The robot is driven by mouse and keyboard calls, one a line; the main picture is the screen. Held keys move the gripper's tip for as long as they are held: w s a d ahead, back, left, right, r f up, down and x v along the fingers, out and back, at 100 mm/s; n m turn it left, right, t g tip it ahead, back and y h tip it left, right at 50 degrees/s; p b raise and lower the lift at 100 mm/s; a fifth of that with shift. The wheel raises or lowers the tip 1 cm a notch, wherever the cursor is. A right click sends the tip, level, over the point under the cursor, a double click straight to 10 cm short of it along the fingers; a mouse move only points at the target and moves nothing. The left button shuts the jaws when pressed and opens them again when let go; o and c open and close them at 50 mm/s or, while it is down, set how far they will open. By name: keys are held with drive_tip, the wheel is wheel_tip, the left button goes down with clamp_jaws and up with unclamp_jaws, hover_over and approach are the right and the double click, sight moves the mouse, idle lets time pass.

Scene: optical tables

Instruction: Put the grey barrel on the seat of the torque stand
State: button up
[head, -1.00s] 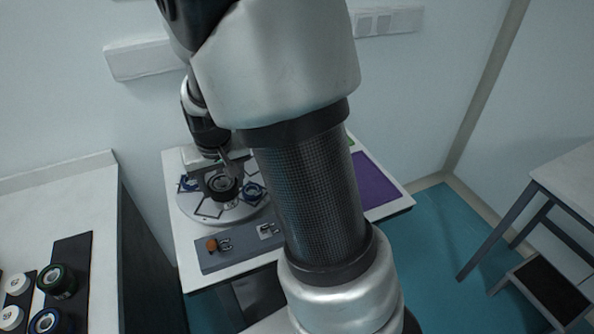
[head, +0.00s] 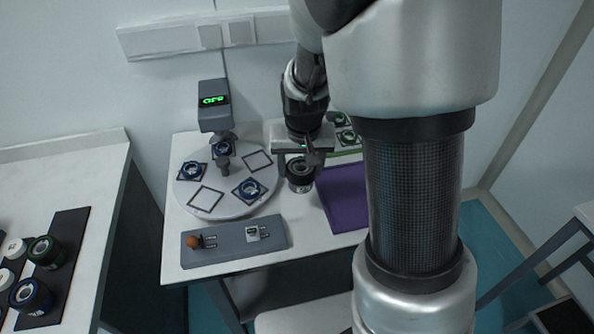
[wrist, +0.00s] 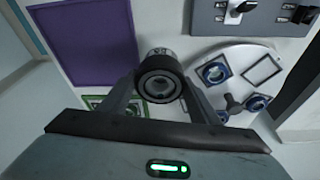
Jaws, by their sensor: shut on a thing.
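My gripper (head: 300,160) is shut on the grey barrel (head: 299,181), which has a dark ring around its open end. The barrel also shows between the fingers in the wrist view (wrist: 161,80). It is held just right of the round white turntable (head: 223,208); its height above the table is hard to tell. A grey stand with a green-lit display (head: 213,102), which looks like the torque stand, rises behind the turntable, its dark spindle pointing down over it. Which spot is the seat is unclear.
The turntable bears blue-ringed parts (head: 249,189) and empty square frames (head: 206,198). A grey panel (head: 225,249) with an orange knob lies in front. A purple mat (head: 342,205) is at right, with green-ringed parts (head: 348,136) behind. More barrels (head: 46,252) stand on the left table.

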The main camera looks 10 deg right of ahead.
drive_tip(key=shift+d+f, duration=0.15)
drive_tip(key=shift+d, duration=0.1)
wheel_tip(320, 180, down, 10)
drive_tip(key=shift+r+b, duration=0.15)
drive_tip(key=shift+b, duration=0.75)
drive_tip(key=shift+f, duration=0.2)
drive_tip(key=o, duration=1.2)
drive_tip(key=shift+c, duration=0.2)
